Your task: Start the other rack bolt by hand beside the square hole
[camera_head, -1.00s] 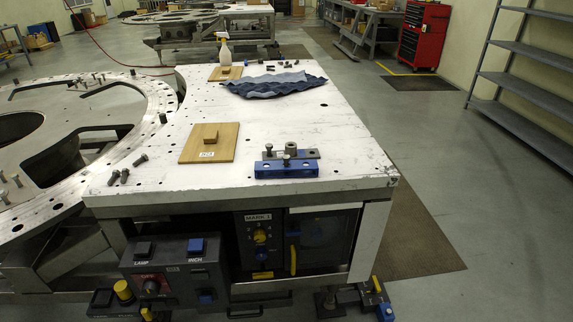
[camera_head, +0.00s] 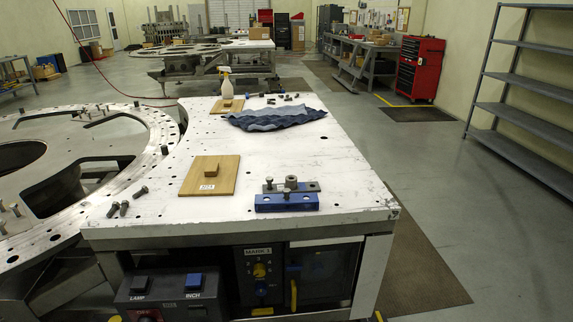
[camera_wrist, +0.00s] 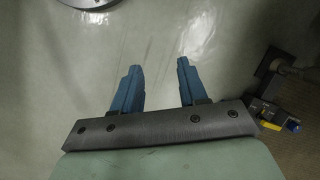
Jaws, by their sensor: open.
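A blue rack block (camera_head: 287,202) with holes in its front face sits near the front right of the white plate (camera_head: 300,160). I cannot make out a square hole. My gripper (camera_wrist: 158,68) is open and empty above the floor, outside the head view.
A wooden board (camera_head: 224,182) with a block and label lies mid-plate. A crumpled blue cloth (camera_head: 272,119), a spray bottle (camera_head: 226,83) and small hardware are farther back. A large ring (camera_head: 150,125) adjoins on the left. A control box (camera_head: 175,298) sits below the front edge.

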